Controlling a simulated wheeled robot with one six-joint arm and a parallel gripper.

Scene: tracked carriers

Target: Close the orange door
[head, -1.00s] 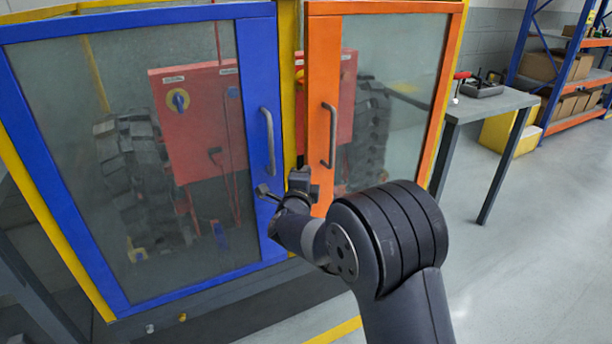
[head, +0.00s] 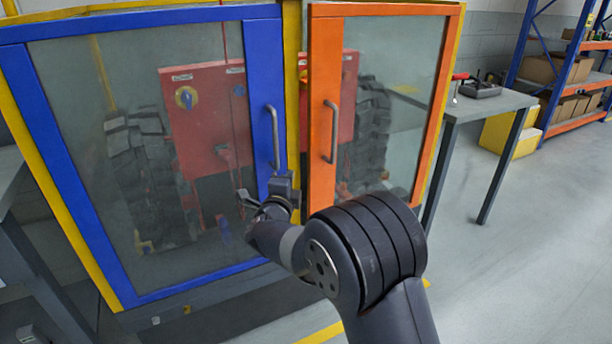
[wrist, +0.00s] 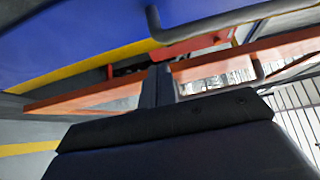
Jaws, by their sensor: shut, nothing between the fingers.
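The orange door (head: 322,88) is a glazed orange frame on the right of the cabinet. A gap beside its free left edge shows the red box inside, so it looks ajar. Its grey handle (head: 331,132) is upright near that edge. In the wrist view the orange frame (wrist: 85,98) crosses behind the finger. My gripper (head: 268,195) is shut and empty, in front of the lower right part of the blue door, left of the orange door. I cannot tell whether it touches the blue door. The gripper (wrist: 160,86) also shows in the wrist view.
The blue door (head: 262,100), with its own handle (head: 272,138), fills the left. A yellow post (head: 292,60) stands between the doors. A grey table (head: 490,104) and a shelf rack (head: 570,65) stand at the right. The floor (head: 530,250) in front right is clear.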

